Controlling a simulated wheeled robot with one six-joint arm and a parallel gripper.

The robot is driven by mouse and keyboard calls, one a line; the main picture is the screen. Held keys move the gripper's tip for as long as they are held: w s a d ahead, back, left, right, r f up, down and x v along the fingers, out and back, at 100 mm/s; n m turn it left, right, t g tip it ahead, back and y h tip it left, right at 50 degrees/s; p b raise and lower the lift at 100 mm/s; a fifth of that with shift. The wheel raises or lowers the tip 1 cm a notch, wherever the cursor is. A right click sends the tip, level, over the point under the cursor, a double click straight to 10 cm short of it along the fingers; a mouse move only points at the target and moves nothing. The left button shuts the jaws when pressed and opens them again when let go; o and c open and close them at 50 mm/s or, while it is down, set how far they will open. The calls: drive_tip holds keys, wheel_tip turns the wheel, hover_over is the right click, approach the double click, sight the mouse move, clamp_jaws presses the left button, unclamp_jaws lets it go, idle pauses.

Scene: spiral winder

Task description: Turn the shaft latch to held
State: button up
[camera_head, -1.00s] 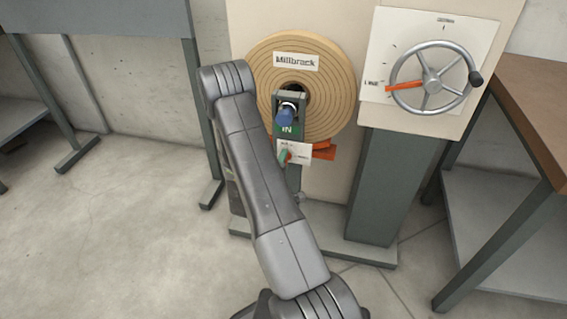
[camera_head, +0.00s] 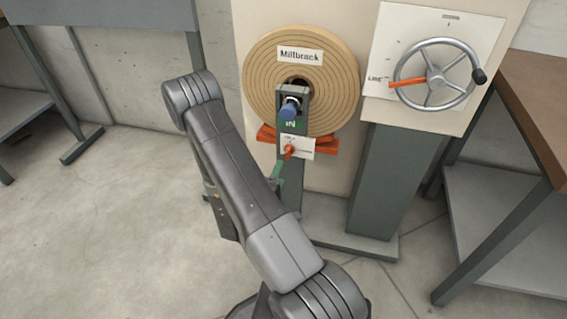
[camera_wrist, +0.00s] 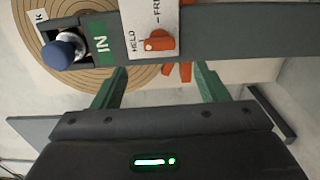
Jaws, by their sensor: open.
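The shaft latch (camera_head: 289,150) is a small orange-red knob on a white plate (camera_head: 299,146), on the grey-green post below the reel. In the wrist view the latch (camera_wrist: 159,41) sits beside the printed words HELD and FREE; I cannot tell for sure which mark it points to. My gripper (camera_wrist: 162,72) is open and empty, its two green fingers spread wide. The latch lies beyond the fingertips and roughly between them, apart from both. In the head view one green finger (camera_head: 276,173) shows just below the plate; my arm hides the rest.
A blue-tipped shaft end (camera_head: 290,108) sticks out above a green IN label, in front of the tan Millbrack reel (camera_head: 335,75). Orange blocks (camera_head: 326,147) sit under the reel. A handwheel (camera_head: 438,75) is at right, near a brown bench (camera_head: 535,95). Floor at left is clear.

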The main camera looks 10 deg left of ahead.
sight(287, 155)
drive_tip(key=shift+s, duration=2.1)
drive_tip(key=w+b, duration=0.1)
drive_tip(key=w, duration=1.3)
drive_tip(key=shift+d+b, duration=0.2)
drive_tip(key=shift+b, duration=0.1)
drive_tip(key=shift+s, duration=0.2)
